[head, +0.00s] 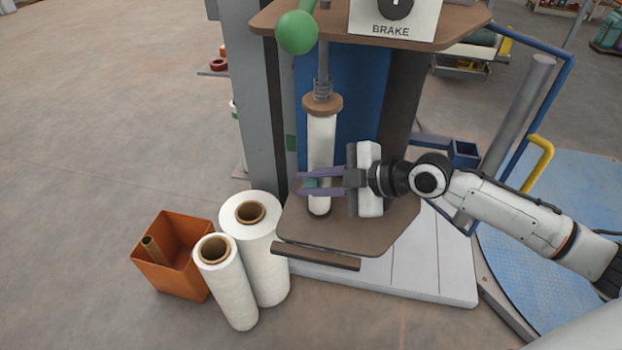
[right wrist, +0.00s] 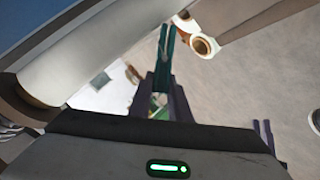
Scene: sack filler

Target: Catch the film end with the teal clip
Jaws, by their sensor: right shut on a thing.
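My right gripper (head: 308,184) reaches in from the right, its purple fingers shut on the teal clip (head: 311,183). The clip crosses the lower part of the white film roll (head: 321,150), which stands upright on a spindle below a brown disc. In the right wrist view, the teal clip (right wrist: 166,44) sticks out beyond the purple fingers (right wrist: 162,95). I cannot make out a separate film end, or tell whether the clip touches the film. My left gripper does not show in the head view.
A green ball knob (head: 296,32) and a brake box (head: 393,14) are above. Two spare rolls (head: 262,262) and an orange bin (head: 170,285) stand at lower left.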

